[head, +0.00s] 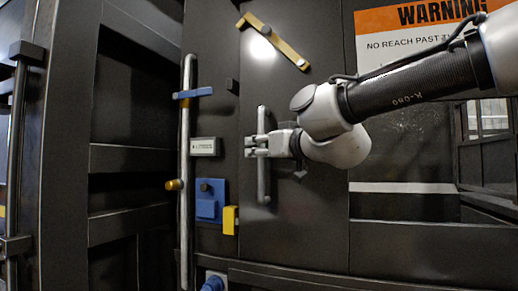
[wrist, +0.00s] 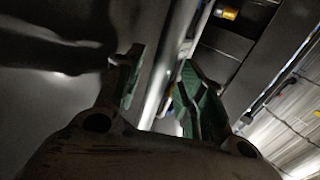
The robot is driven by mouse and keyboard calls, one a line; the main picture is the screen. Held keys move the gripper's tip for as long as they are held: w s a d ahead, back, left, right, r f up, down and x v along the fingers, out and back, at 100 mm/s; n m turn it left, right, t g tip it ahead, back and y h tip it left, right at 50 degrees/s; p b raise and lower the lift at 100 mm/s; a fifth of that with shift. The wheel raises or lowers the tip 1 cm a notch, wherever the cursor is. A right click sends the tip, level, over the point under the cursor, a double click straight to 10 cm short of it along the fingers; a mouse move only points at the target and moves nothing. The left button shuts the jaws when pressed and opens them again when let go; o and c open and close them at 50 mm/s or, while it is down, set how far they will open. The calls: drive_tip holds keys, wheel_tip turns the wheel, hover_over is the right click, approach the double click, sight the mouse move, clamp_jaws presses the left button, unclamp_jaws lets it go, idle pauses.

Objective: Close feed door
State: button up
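A dark panel (head: 300,215), which looks like the feed door, fills the middle of the head view. It bears an upright grey bar handle (head: 263,187). I cannot tell for sure how far the panel stands from its frame. My gripper (head: 252,145) reaches from the right to the handle's middle, its two fingers one above the other across the bar. In the wrist view, my green-padded fingers (wrist: 160,75) are spread apart, with a bright bar (wrist: 165,70) showing between them. Gaps show beside the bar; contact with it is unclear.
A tall metal rod (head: 186,135) with a blue clamp and yellow knob stands left of the panel. Dark open framework (head: 120,155) lies further left. A yellow latch bar (head: 285,45) is above the handle. A warning sign (head: 385,25) is at upper right, partly behind my arm.

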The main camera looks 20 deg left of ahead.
drive_tip(key=v, duration=1.1)
drive_tip(key=s+f+g+h, duration=0.1)
drive_tip(key=s+f+g, duration=0.4)
drive_tip(key=f, duration=0.5)
drive_tip(key=d+f+m+g+h, duration=0.15)
drive_tip(key=d+f+h, duration=0.25)
drive_tip(key=d+f, duration=0.65)
drive_tip(key=s+d+f+m+h, duration=0.3)
drive_tip(key=d, duration=0.9)
drive_tip(key=s+d+f+m+h, duration=0.3)
drive_tip(key=d+f, duration=0.1)
drive_tip(key=d, duration=0.8)
drive_tip(key=s+d+f+m+h, duration=0.3)
drive_tip(key=s+d, duration=0.1)
drive_tip(key=d, duration=0.9)
drive_tip(key=shift+f, duration=0.15)
